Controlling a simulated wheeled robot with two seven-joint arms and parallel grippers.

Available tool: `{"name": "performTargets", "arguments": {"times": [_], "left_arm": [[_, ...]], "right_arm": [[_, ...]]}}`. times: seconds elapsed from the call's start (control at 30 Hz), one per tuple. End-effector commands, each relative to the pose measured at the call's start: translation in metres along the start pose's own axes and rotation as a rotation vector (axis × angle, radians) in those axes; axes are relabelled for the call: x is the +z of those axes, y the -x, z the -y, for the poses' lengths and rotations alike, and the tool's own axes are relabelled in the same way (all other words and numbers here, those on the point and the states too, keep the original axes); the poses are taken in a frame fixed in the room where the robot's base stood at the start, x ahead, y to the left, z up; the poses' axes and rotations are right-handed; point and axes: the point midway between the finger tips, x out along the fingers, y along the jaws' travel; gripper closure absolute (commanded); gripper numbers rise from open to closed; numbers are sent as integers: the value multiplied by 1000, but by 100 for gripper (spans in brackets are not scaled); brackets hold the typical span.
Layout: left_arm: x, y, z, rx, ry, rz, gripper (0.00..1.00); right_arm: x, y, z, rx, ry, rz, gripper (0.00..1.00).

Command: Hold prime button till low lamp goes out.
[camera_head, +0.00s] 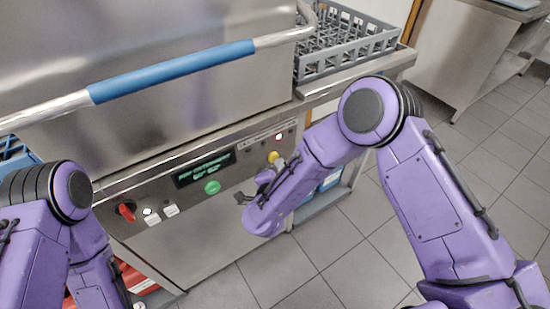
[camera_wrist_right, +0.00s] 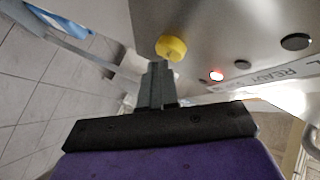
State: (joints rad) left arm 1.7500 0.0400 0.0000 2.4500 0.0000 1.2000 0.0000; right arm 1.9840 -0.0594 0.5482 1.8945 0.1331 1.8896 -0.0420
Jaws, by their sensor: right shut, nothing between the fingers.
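A yellow button (camera_head: 273,157) is on the front panel of the steel machine, and it shows close up in the right wrist view (camera_wrist_right: 171,47). A lamp (camera_head: 279,137) above and right of it glows red-white, and it is also lit in the wrist view (camera_wrist_right: 216,76). I cannot read which label belongs to which lamp or button. My right gripper (camera_head: 266,178) is shut and empty, its fingertips (camera_wrist_right: 157,68) right by the yellow button. I cannot tell whether they touch it. My left arm is at the left, with its gripper out of view.
The panel (camera_head: 230,144) also has a green button (camera_head: 212,187), a display (camera_head: 203,168), a red knob (camera_head: 127,211) and white switches (camera_head: 171,210). A blue-gripped handle bar (camera_head: 172,71) crosses the hood above. A grey rack (camera_head: 345,45) stands at the right. Tiled floor is open at right.

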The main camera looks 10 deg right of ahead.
Motion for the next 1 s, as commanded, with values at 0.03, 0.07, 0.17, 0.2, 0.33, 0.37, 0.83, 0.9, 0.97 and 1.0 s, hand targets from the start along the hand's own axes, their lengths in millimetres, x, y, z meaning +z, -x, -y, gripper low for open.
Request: {"name": "performTargets", "arguments": {"times": [0.03,0.07,0.17,0.2,0.33,0.37,0.83,0.9,0.97,1.0], "left_arm": [[0,0,0,0,0,0,37],[0,0,0,0,0,0,37],[0,0,0,0,0,0,37],[0,-1,0,0,0,0,37],[0,-1,0,0,0,0,37],[0,-1,0,0,0,0,37],[1,-2,0,0,0,0,37],[1,-2,0,0,0,0,37],[1,-2,0,0,0,0,37],[1,-2,0,0,0,0,37]], "right_arm": [[0,0,0,0,0,0,100],[0,0,0,0,0,0,100],[1,-1,1,0,0,0,100],[1,-1,1,0,0,0,100],[2,-2,2,0,0,0,100],[2,-3,2,0,0,0,100],[5,-6,5,0,-1,0,100],[5,-6,5,-1,0,0,100],[5,-6,5,-1,0,0,100],[5,-6,5,-1,0,0,100]]}}
